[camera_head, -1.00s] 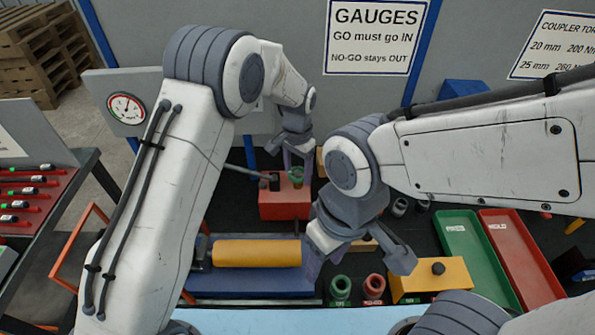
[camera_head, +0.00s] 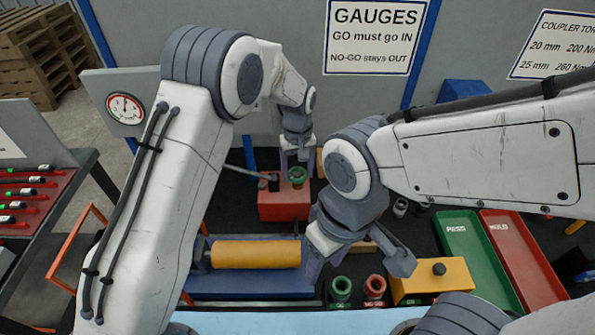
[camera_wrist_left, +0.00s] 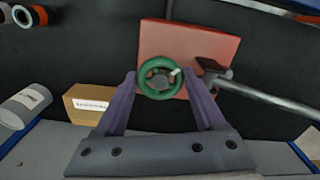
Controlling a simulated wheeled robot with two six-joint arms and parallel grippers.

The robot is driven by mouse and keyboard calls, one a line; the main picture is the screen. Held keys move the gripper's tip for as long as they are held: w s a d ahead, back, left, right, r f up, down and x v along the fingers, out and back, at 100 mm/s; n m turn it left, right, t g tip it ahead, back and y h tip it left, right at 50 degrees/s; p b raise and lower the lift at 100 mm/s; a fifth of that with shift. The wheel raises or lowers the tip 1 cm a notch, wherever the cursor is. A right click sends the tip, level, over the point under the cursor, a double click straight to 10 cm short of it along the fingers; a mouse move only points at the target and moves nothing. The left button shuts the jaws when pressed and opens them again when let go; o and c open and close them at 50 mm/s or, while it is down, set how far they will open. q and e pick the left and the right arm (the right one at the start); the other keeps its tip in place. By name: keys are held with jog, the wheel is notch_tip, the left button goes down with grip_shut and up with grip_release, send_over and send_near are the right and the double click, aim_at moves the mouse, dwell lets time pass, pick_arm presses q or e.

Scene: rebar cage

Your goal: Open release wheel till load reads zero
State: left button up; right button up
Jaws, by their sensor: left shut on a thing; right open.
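The release wheel is a small green ring (camera_head: 298,175) on a red block (camera_head: 284,208) at the back of the bench. It also shows from above in the left wrist view (camera_wrist_left: 160,78), with a pale mark on its upper right rim. My left gripper (camera_head: 297,170) is shut on the wheel, one finger on each side of it. A round dial gauge (camera_head: 125,108) is on a grey panel at the upper left; its reading is too small to tell. My right gripper (camera_head: 362,251) is open and empty above the bench, right of the yellow cylinder.
A grey lever (camera_wrist_left: 265,97) sticks out from the red block. A yellow cylinder (camera_head: 256,254) lies on a blue base in front. Green and red gauges, a yellow block (camera_head: 432,280), a green tray (camera_head: 470,250) and a red tray (camera_head: 522,260) stand to the right.

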aim_at(298, 173)
pick_arm(q)
jog(key=n, duration=0.4)
jog(key=shift+w+r+n, duration=0.1)
jog(key=shift+n, duration=2.1)
jog(key=o, duration=1.4)
jog(key=shift+c, duration=0.2)
notch_tip(298, 173, up, 10)
jog(key=b, duration=0.2)
jog(key=shift+r+b, duration=0.25)
jog(key=shift+b, duration=0.05)
